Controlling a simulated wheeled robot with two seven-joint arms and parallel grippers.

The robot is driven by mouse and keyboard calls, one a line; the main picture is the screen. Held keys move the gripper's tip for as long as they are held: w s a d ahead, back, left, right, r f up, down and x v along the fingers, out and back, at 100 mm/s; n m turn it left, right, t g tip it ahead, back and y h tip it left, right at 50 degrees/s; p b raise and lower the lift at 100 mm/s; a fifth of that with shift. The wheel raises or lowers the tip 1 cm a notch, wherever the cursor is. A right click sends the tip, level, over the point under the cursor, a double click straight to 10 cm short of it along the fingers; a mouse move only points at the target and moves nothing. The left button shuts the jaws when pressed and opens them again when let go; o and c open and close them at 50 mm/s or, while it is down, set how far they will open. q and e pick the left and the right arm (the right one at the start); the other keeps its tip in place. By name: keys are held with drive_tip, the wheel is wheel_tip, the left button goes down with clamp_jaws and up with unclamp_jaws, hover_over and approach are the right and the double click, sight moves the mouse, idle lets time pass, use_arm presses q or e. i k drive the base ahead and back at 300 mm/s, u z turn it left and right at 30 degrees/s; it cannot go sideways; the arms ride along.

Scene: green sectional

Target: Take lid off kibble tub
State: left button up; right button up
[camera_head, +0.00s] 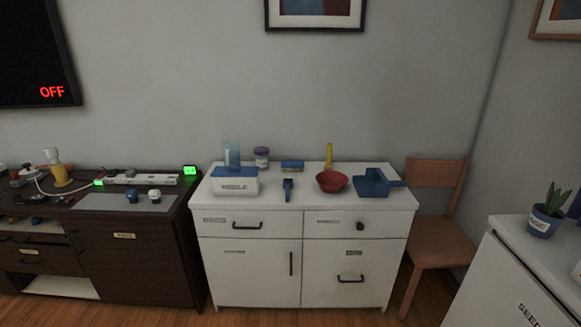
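The kibble tub (236,187) is a white box with a dark label, standing at the front left of the white cabinet's top. Its blue lid (235,172) sits on top of it. Neither of my grippers shows in the head view, and nothing touches the tub.
On the white cabinet (300,218) are a clear blue cup (231,154), a purple-lidded jar (261,156), a red bowl (331,183), a blue scoop-like tray (372,182) and a small blue tool (288,189). A dark cabinet (150,262) stands left, a wooden chair (437,225) right.

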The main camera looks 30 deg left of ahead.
sight(231, 171)
drive_tip(key=z, duration=0.35)
drive_tip(key=i, duration=0.8)
drive_tip(key=u, duration=0.6)
drive_tip(key=i, duration=0.6)
drive_tip(key=u, duration=0.6)
